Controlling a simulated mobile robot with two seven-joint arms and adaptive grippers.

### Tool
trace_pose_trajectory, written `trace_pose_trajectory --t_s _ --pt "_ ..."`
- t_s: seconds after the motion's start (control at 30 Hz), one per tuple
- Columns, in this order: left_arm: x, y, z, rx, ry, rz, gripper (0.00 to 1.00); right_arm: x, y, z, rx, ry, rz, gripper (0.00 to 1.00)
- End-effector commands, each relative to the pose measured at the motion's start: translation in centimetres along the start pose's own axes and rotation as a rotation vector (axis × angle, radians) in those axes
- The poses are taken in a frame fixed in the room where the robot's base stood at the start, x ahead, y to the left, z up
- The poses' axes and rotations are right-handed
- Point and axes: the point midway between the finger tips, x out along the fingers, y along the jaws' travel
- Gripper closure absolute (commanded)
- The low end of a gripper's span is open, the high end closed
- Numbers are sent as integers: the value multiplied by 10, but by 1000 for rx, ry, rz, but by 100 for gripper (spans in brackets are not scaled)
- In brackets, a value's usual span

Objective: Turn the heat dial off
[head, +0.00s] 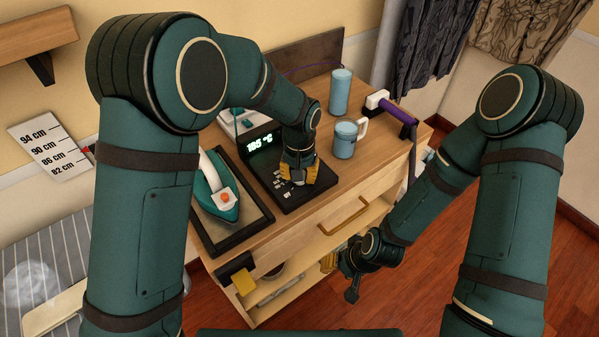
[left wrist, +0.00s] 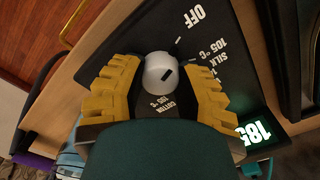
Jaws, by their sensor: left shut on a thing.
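The heat dial (left wrist: 155,75) is a round white knob with a dark mark, on a black panel in the left wrist view. OFF (left wrist: 197,15), SILK 105 °C (left wrist: 212,60) and COTTON 185 °C (left wrist: 158,103) are printed around it. The lit display (head: 261,143) reads 185 °C. My left gripper (left wrist: 157,88) is shut on the dial, a yellow finger on each side of it. In the head view this gripper (head: 298,177) hides the dial. My right gripper (head: 345,272) hangs low in front of the cabinet, away from the panel; its finger opening is unclear.
A tall blue cup (head: 340,92), a blue mug (head: 345,140) and a purple-handled tool (head: 393,109) stand or lie to the right on the wooden top.

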Motion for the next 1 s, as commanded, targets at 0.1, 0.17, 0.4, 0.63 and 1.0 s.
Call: trace_pose_trajectory --t_s 0.1,0.17,0.4,0.63,1.0 --pt "2 0 2 -36 -5 -1 100 0 0 0 0 1 0 53" --pt "2 0 2 -50 -5 -1 100 0 0 0 0 1 0 53" --pt "2 0 2 -72 -5 -1 100 -1 0 -1 0 2 0 53" --pt "2 0 2 -73 -6 -1 100 -1 0 -1 0 2 0 53" --pt "1 0 1 -71 -3 -1 31 -1 0 -1 0 2 0 53"
